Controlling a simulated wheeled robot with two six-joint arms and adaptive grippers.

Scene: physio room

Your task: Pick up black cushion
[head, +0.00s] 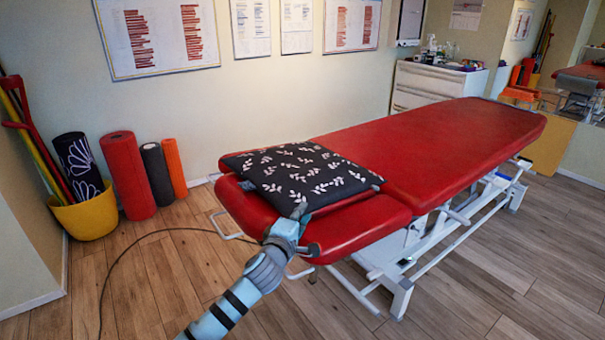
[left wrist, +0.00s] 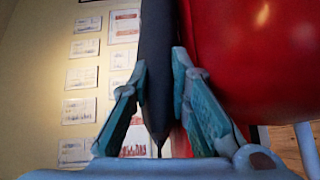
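The black cushion (head: 300,173) with a white leaf pattern lies on the near end of the red treatment table (head: 450,140). My left gripper (head: 298,216) is at the cushion's near corner, at the table's end. In the left wrist view, the dark cushion edge (left wrist: 158,80) runs between the two teal fingers of my left gripper (left wrist: 160,70). Both fingertips appear to press on its two sides, so the gripper looks shut on it. The red padding is close beside the right finger. My right gripper is not in view.
A yellow bucket (head: 88,217) with poles and a patterned roll stands at the left. Red (head: 128,175), dark and orange rolls lean on the wall. A cable (head: 125,255) lies on the wooden floor. The table has a white metal frame (head: 400,285).

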